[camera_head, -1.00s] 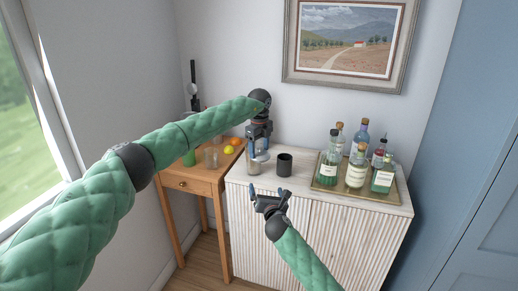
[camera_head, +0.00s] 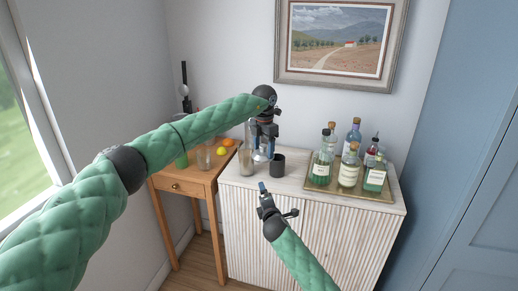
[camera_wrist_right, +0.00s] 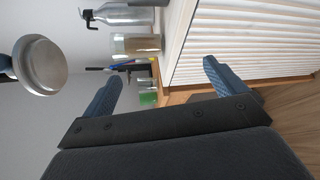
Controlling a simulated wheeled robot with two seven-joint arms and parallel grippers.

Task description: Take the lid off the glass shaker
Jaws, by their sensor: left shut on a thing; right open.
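The glass shaker (camera_head: 246,162) stands upright and open-topped at the left end of the white cabinet; it also shows in the right wrist view (camera_wrist_right: 135,45). My left gripper (camera_head: 263,151) is shut on the lid, above and to the right of the shaker. The lid, a round steel disc (camera_wrist_right: 40,65), shows clear of the glass in the right wrist view; in the head view the fingers mostly hide it. My right gripper (camera_head: 271,197) is open and empty, low in front of the cabinet; its two spread fingers show in the wrist view (camera_wrist_right: 165,85).
A metal and glass siphon (camera_wrist_right: 120,14) stands behind. A tray (camera_head: 318,190) of several bottles fills the cabinet's right side. A wooden side table (camera_head: 178,187) with a glass and fruit stands left. The cabinet's front middle is clear.

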